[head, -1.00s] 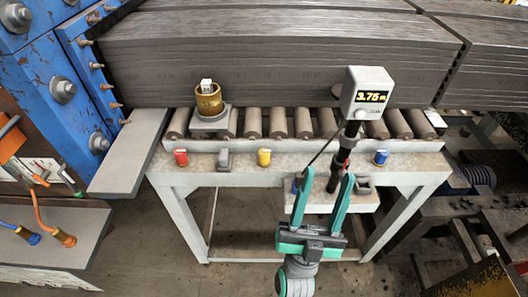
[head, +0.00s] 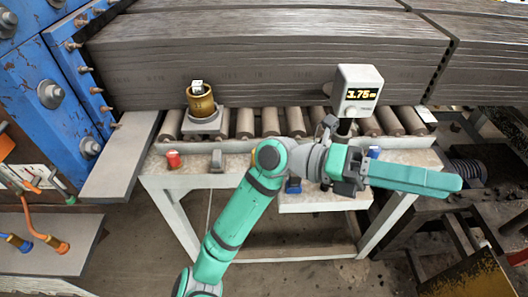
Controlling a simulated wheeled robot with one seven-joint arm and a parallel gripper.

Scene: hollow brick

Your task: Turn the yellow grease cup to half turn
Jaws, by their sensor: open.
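The yellow grease cup (head: 254,157) is on the front ledge of the roller table. Only a thin yellow edge of it shows. My arm's elbow joint covers the rest, so its turn position is hidden. My gripper (head: 455,183) is to the right of the cup, beyond the right part of the ledge, with its green fingers pointing right. The fingers are seen nearly side-on and overlap. They are open, with nothing seen between them.
A red cup (head: 173,159) and a grey block (head: 218,160) sit left on the ledge. A blue cup (head: 374,152) is partly behind my gripper. A display box (head: 357,92) and a brass pot (head: 201,101) stand behind, before the clay slab (head: 270,60).

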